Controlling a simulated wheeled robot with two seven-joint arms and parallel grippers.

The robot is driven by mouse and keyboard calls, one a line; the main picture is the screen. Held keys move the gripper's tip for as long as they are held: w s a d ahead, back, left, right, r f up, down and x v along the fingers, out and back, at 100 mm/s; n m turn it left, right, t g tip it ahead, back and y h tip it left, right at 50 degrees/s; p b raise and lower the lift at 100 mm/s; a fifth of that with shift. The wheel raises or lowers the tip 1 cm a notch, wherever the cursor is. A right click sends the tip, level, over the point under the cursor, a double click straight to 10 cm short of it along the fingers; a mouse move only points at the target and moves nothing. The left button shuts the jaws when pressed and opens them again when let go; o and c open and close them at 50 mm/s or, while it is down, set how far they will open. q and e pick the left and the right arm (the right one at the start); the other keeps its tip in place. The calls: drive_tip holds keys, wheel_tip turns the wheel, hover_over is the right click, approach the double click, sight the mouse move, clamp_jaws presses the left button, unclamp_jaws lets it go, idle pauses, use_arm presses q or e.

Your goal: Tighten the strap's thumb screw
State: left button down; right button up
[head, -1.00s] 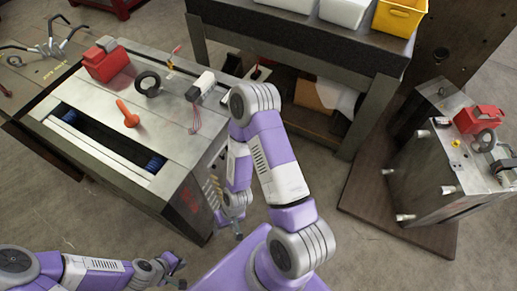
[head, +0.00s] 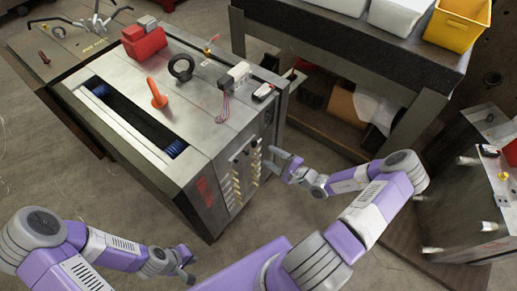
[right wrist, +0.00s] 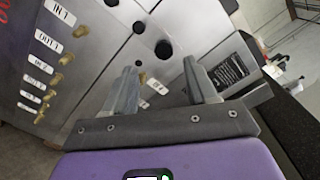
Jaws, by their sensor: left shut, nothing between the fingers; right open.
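The mould base (head: 215,130) is a grey metal block at left centre in the head view. In the right wrist view its side face (right wrist: 115,60) shows several dark holes and labelled brass fittings (right wrist: 53,51). I cannot clearly make out the strap or its thumb screw. My right gripper (head: 283,163) is open and empty beside the fitting side. In the right wrist view, its two fingers (right wrist: 160,72) point at that face; contact cannot be told. My left gripper (head: 186,266) is shut and empty, low in the head view, apart from the block.
On the block are a red box (head: 143,41), a black ring (head: 181,68), an orange handle-like piece (head: 157,93) and a white-grey device (head: 235,75). A dark bench (head: 350,45) with bins stands behind. Another block (head: 470,190) stands right. Floor in front is clear.

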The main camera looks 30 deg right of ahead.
sight(255, 145)
drive_tip(key=shift+h, duration=0.3)
drive_tip(key=b+x, duration=0.1)
drive_tip(key=x, duration=0.2)
drive_tip(key=b+x, duration=0.1)
drive_tip(key=x, duration=0.3)
drive_tip(key=shift+w+d+r, duration=0.1)
drive_tip(key=shift+w+d, duration=0.1)
drive_tip(key=shift+c, duration=0.5)
drive_tip(key=c, duration=1)
